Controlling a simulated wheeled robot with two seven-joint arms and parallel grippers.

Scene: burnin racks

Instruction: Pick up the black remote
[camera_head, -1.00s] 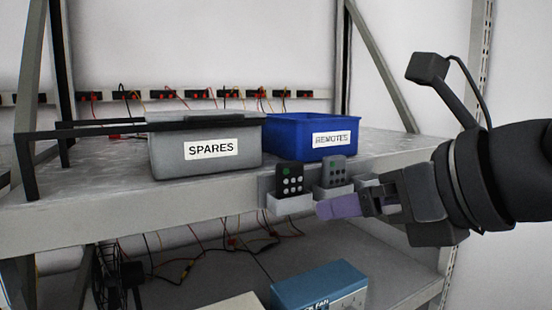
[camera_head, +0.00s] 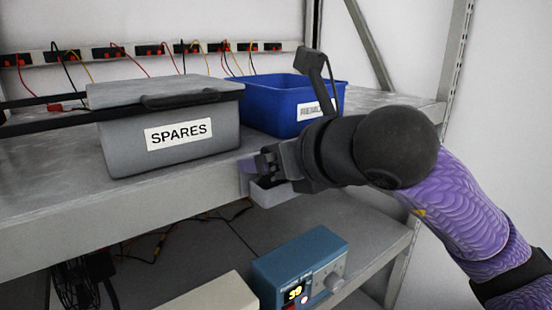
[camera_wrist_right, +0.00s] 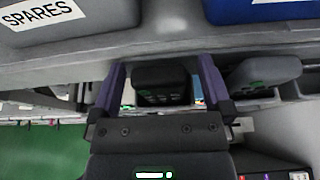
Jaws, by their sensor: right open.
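The black remote (camera_wrist_right: 160,84) stands in a holder on the shelf's front edge, in the right wrist view. My right gripper (camera_wrist_right: 161,78) is open, with one purple finger on each side of the remote. Whether the fingers touch it I cannot tell. In the head view my right gripper (camera_head: 256,166) is at the shelf edge, and the hand and arm hide the black remote there. A grey remote (camera_wrist_right: 264,70) stands just right of the gripper in the wrist view. My left gripper is not in view.
A grey SPARES bin (camera_head: 170,130) and a blue REMOTES bin (camera_head: 285,105) stand on the shelf (camera_head: 60,190) just behind the gripper. A white holder (camera_head: 271,194) hangs on the shelf edge. A blue instrument (camera_head: 300,262) sits on the lower shelf.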

